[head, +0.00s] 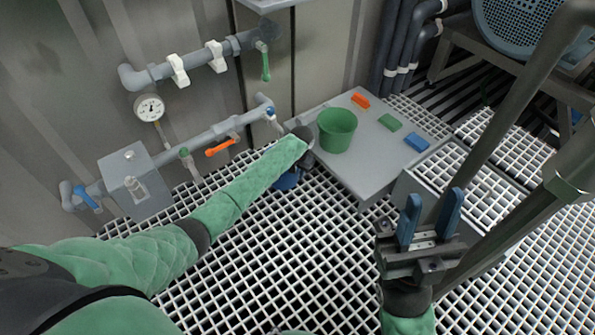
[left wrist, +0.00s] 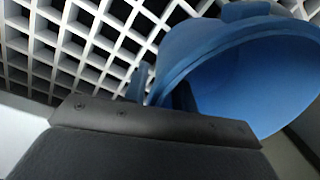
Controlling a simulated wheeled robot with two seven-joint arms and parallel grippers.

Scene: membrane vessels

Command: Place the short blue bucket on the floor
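The short blue bucket (head: 287,181) shows in the head view below the end of my left arm, beside the grey table, mostly hidden by the arm. In the left wrist view the bucket (left wrist: 245,75) fills the upper right, its opening facing the camera, with white floor grating behind it. My left gripper (left wrist: 161,92) has one finger on each side of the bucket's rim and looks shut on it. The gap between bucket and floor cannot be told. My right gripper (head: 433,194) is open and empty at the lower right, fingers apart. The floor (head: 270,255) is white grating.
The low grey table (head: 365,170) holds a green bucket (head: 337,130) and orange, green and blue blocks. Pipes with valves and a gauge (head: 149,107) run along the left wall. A large slanted pipe (head: 515,110) stands at right. The middle grating is clear.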

